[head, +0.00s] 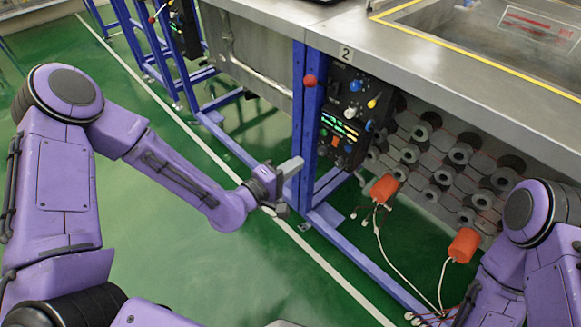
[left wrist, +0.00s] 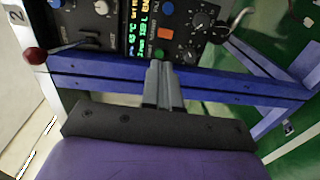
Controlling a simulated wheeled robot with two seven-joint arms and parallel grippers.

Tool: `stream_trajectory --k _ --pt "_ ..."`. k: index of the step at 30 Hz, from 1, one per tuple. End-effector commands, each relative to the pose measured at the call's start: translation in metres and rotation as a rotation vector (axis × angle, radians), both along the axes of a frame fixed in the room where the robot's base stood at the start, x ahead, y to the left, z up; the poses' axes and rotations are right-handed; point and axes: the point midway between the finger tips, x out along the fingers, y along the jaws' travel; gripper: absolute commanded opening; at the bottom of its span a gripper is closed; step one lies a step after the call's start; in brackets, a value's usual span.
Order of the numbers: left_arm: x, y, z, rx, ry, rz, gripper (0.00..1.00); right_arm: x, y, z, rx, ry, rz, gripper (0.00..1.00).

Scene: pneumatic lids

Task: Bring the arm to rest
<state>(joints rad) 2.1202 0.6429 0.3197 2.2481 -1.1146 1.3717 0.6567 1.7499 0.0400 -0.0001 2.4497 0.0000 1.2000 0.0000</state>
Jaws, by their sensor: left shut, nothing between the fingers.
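My left arm reaches in from the left in the head view. Its gripper (head: 292,167) is beside the blue frame post and in front of the control panel (head: 352,100). In the left wrist view the two grey fingers of my left gripper (left wrist: 158,82) are together, with nothing between them. They point at the blue rail (left wrist: 215,84) below the control panel (left wrist: 178,22); I cannot tell whether they touch it. Part of my right arm shows at the lower right of the head view, but its gripper is out of view.
A steel worktop (head: 400,60) marked 2 stands on a blue frame (head: 304,110) with a red-knobbed lever (head: 310,80). The green floor (head: 200,270) at left is clear.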

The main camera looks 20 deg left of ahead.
Motion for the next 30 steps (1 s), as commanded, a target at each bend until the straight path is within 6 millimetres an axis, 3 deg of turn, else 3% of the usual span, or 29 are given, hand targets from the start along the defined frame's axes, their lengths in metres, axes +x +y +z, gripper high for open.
stream_trajectory --k 5,21,23,24,26,29,30 --pt "-0.010 0.004 0.001 0.000 0.001 -0.001 0.00 0.000 0.000 0.000 0.000 0.000 0.000 0.39" --pt "-0.010 0.003 0.000 0.031 -0.012 -0.005 0.00 0.000 0.000 0.000 0.000 0.000 0.000 0.39" --pt "-0.009 0.010 -0.009 0.109 -0.001 0.027 0.00 0.000 0.000 0.000 0.000 0.000 0.000 0.39" --pt "-0.011 0.019 -0.023 0.181 0.043 0.066 0.00 0.000 0.000 0.000 0.000 0.000 0.000 0.39" --pt "-0.029 0.034 -0.054 0.341 0.163 0.104 0.00 0.000 0.000 0.011 0.001 0.001 0.000 0.39" --pt "-0.094 0.065 -0.104 0.655 0.434 0.101 0.00 0.000 0.000 0.043 0.000 0.000 0.000 0.39" --pt "-0.124 0.081 -0.117 0.772 0.535 0.085 0.00 0.000 0.000 0.055 0.000 0.000 0.000 0.39"
